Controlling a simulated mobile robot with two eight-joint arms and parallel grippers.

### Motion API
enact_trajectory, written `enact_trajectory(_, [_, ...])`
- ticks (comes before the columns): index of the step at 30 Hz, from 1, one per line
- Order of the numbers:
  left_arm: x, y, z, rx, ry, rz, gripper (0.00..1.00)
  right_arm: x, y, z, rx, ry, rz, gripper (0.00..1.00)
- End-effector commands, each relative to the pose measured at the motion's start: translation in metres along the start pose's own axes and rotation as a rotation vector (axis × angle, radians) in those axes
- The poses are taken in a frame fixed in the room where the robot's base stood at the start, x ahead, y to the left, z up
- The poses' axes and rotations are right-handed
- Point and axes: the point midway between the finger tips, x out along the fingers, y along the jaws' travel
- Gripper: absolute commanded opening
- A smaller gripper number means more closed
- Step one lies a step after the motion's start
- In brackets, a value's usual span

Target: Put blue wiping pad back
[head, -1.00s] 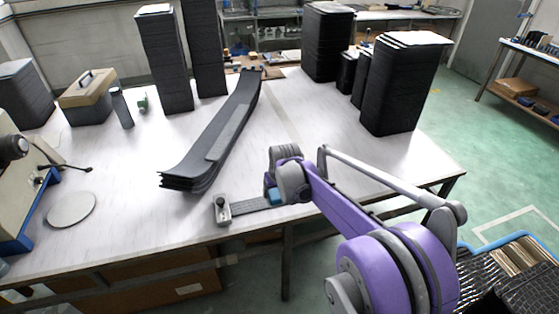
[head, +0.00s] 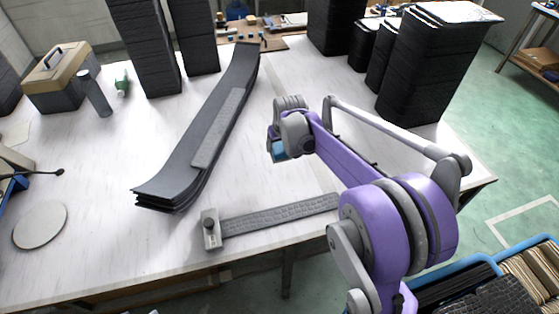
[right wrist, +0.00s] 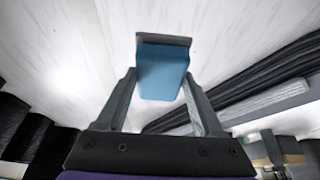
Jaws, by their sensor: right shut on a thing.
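The blue wiping pad (head: 279,151) shows under the end of my right arm in the head view, at the right gripper (head: 274,140). In the right wrist view the pad (right wrist: 162,75), with a grey strip along its far edge, sits between the two fingers of my right gripper (right wrist: 160,80). The gripper is shut on it. The pad appears held above the white table (head: 290,190); the exact height is hard to tell. My left gripper is not in view.
A stack of long curved black panels (head: 165,190) lies left of the gripper. A grey ruler-like bar with an end block (head: 211,229) lies near the front edge. Tall black stacks (head: 425,70) stand at the back right. White table is bare around the gripper.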

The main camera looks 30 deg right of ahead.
Motion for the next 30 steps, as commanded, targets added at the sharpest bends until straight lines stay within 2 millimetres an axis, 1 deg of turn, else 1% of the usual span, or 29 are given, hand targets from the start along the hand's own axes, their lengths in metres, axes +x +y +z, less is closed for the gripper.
enact_trajectory(2, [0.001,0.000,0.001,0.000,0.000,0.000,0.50,0.005,0.000,0.002,0.000,0.000,0.000,0.17])
enact_trajectory(9, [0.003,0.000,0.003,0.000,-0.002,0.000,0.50,0.045,0.000,0.019,0.000,0.000,0.000,0.17])
enact_trajectory(12, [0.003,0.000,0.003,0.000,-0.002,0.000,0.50,0.055,0.000,0.023,0.000,0.000,0.000,0.17])
enact_trajectory(17, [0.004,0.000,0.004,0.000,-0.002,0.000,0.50,0.066,0.000,0.027,0.000,0.000,0.000,0.17])
enact_trajectory(22, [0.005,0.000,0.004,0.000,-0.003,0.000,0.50,0.088,0.000,0.037,0.000,0.000,0.000,0.17])
enact_trajectory(24, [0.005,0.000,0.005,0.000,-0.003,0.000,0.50,0.093,0.000,0.038,0.000,0.000,0.000,0.17])
enact_trajectory(30, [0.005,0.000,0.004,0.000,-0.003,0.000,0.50,0.092,0.000,0.039,0.000,0.000,0.000,0.17])
